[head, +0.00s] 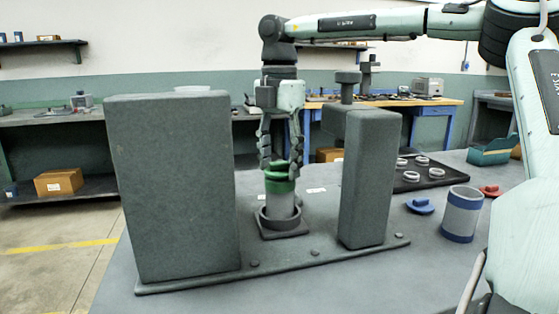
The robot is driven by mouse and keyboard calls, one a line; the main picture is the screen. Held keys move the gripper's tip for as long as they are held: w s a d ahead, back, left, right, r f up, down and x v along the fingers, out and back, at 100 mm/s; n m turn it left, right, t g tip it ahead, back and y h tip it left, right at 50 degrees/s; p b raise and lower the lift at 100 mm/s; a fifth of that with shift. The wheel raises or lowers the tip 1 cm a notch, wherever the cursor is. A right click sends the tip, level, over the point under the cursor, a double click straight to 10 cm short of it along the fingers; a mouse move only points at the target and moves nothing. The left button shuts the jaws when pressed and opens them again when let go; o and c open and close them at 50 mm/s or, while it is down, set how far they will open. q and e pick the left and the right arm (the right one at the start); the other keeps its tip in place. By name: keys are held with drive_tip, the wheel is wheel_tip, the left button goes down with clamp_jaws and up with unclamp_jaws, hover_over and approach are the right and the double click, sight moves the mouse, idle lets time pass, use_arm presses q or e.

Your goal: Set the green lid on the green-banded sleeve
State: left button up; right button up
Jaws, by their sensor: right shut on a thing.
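My right gripper (281,163) points straight down between the two grey blocks of the fixture. It is shut on the green lid (276,172), partly hidden by the fingers. Right under the lid is the green-banded sleeve (282,205), a light grey cylinder with its green band near the top. The sleeve stands upright in a dark ring holder (279,222) on the fixture's base. The lid is in line with the sleeve's top, but I cannot tell whether it is fully seated. My left gripper is not in view.
A tall grey block (172,190) stands left of the sleeve and a narrower one (370,180) right of it, leaving a tight gap. To the right are a blue-banded sleeve (462,213), a blue lid (420,206), a red lid (490,191) and a black tray (425,175) with rings.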

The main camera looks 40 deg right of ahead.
idle(0.3)
drive_tip(key=o, duration=0.9)
drive_tip(key=o, duration=0.5)
drive_tip(key=shift+r+p, duration=0.9)
drive_tip(key=shift+r, duration=2.55)
